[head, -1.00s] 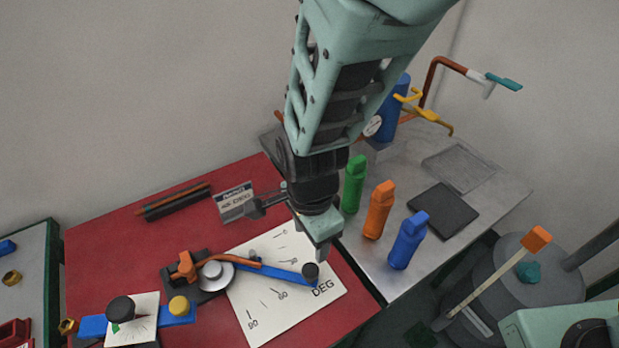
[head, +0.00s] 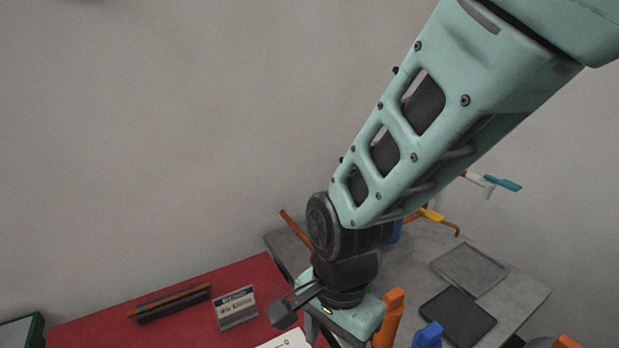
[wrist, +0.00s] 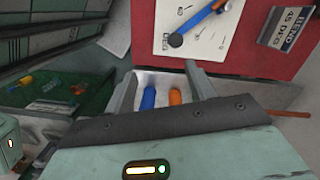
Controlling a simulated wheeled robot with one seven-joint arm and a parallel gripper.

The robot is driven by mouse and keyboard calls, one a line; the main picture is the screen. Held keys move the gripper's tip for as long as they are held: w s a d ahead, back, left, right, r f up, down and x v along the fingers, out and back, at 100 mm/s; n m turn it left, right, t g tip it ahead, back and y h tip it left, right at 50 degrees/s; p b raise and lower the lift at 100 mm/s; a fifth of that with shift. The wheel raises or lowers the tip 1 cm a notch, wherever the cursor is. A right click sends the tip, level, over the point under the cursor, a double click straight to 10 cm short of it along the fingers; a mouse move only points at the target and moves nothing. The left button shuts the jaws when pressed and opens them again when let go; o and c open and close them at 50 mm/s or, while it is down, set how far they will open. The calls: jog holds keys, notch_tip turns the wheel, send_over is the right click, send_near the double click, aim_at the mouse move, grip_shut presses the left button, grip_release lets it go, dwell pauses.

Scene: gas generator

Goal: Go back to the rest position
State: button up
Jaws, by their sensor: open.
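My gripper (wrist: 162,80) is open and empty in the wrist view, its two fingers apart. In the head view my arm reaches down from the upper right, and the gripper's body hangs over the edge between the red table (head: 180,290) and the grey table (head: 400,270). The fingertips are out of sight there.
A small sign (head: 236,308) and a dark tray with an orange rod (head: 170,302) lie on the red table. A black pad (head: 458,318) lies on the grey table.

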jog(key=s+d+r+n+b, duration=0.1)
jog(key=s+d+r+n, duration=0.1)
jog(key=d+n, duration=0.3)
jog(key=s+d+r+n+t+b, duration=0.1)
jog(key=s+d+r+n, duration=0.2)
jog(key=n, duration=0.8)
jog(key=s+d, duration=0.2)
jog(key=d, duration=0.1)
jog(key=shift+s+r, duration=0.2)
jog(key=shift+r, duration=0.05)
